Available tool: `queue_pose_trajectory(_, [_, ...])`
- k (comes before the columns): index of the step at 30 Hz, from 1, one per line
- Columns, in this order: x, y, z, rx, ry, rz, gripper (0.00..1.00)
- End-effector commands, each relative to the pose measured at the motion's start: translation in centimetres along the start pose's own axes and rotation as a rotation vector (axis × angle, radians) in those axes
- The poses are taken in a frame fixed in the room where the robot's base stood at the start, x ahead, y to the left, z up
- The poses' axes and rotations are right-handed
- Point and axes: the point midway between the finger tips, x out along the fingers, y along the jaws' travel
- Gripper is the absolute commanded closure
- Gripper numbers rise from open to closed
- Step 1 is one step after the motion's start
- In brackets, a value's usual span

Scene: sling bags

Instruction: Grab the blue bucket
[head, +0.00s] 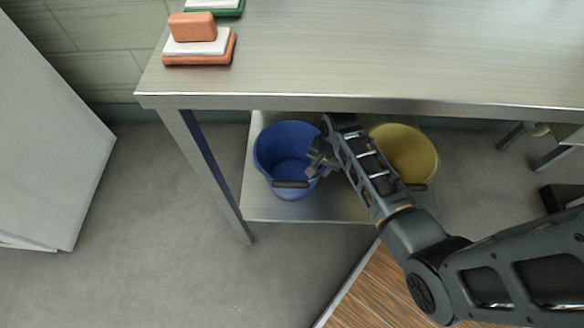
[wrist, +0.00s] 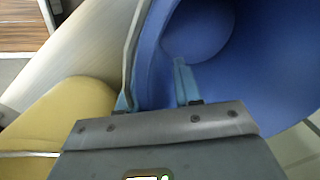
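The blue bucket (head: 285,150) stands upright on the low shelf under the metal table, with a dark handle (head: 290,184) at its front. My gripper (head: 314,163) is at the bucket's right rim. In the wrist view, the blue bucket (wrist: 225,75) fills the upper right. My gripper (wrist: 155,92) is open there, its two light-blue fingertips apart. The bucket's wall runs between them, with one finger on the outside and the other on the inside. The wall lies closer to the outer finger; I cannot tell whether it touches.
A yellow bucket (head: 405,152) stands right of my gripper, partly behind my arm; it is close in the wrist view (wrist: 65,115). The tabletop (head: 350,50) overhangs the shelf (head: 262,207). A table leg (head: 212,170) stands at left. Floor in front is clear at left.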

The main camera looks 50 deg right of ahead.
Motion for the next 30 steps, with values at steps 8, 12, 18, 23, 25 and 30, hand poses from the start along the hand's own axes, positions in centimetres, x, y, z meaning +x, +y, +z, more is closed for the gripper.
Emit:
queue_pose_trajectory(8, [-0.04,0.0,0.02,0.0,0.0,0.0,0.76])
queue_pose_trajectory(12, [-0.04,-0.01,0.03,-0.001,0.0,0.0,0.89])
queue_pose_trajectory(18, [-0.05,-0.01,0.04,-0.001,0.0,0.0,1.0])
queue_pose_trajectory(23, [-0.05,-0.02,0.04,-0.001,0.0,0.0,1.0])
queue_pose_trajectory(25, [-0.06,-0.02,0.03,-0.001,0.0,0.0,1.0])
queue_pose_trajectory(30, [-0.06,-0.02,0.03,-0.001,0.0,0.0,1.0])
